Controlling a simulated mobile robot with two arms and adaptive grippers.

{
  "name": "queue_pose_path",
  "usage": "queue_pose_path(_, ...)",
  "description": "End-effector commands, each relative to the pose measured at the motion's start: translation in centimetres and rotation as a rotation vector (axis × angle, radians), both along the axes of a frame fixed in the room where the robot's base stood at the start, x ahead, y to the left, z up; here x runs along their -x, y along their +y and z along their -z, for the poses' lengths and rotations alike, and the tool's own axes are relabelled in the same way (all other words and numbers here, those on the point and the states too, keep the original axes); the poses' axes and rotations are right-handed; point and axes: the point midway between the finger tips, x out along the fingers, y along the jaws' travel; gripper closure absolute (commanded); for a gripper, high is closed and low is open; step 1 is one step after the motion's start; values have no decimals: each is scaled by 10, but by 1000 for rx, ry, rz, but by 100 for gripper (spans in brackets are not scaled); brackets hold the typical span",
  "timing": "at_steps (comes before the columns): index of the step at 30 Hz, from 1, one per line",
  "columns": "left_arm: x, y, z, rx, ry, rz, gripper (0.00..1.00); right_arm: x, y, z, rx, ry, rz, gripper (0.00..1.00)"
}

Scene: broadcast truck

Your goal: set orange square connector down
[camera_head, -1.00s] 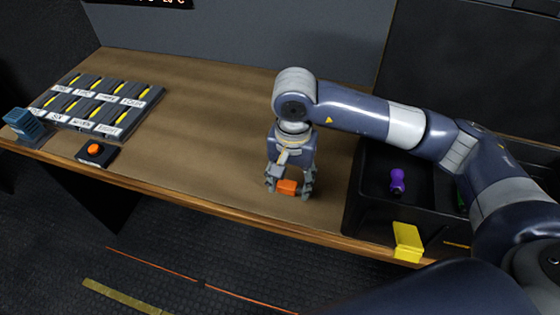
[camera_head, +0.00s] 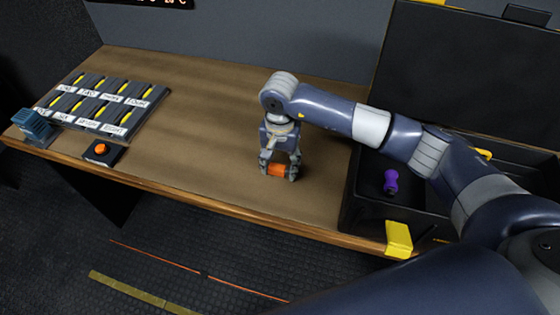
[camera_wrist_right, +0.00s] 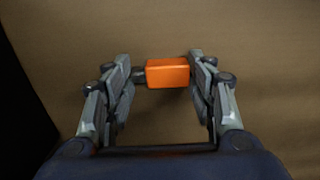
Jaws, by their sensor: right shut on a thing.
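The orange square connector (camera_head: 278,170) is between the fingers of my right gripper (camera_head: 279,172), over the middle of the wooden bench. In the right wrist view the orange block (camera_wrist_right: 168,72) sits between the two fingertips (camera_wrist_right: 165,75), with a short dark piece on its left side. The right gripper is shut on it and points down. The connector is at or just above the bench top; I cannot tell whether it touches. My left gripper is not in view.
The wooden bench (camera_head: 200,130) is clear around the gripper. At left are a labelled slotted panel (camera_head: 105,103), an orange button box (camera_head: 102,150) and a blue block (camera_head: 33,125). At right a black case (camera_head: 365,205) with a yellow latch (camera_head: 398,238) holds a purple item (camera_head: 390,181).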

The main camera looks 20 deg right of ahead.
Motion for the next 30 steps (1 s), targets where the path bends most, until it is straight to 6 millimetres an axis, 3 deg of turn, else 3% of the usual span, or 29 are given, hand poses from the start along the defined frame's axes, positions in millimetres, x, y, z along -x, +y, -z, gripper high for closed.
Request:
queue_pose_path(8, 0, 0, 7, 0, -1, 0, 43, 0, 0, 5, 1, -1, 0, 71)
queue_pose_path(9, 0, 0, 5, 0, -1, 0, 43, 0, 0, 3, 1, -1, 0, 40)
queue_pose_path(11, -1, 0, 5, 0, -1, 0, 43, 0, 0, 3, 0, 0, 0, 29)
queue_pose_path(25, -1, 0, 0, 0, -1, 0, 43, -1, 0, -3, -1, -2, 0, 29)
queue_pose_path(30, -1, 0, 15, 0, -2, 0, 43, -2, 0, -33, -1, -8, -1, 29)
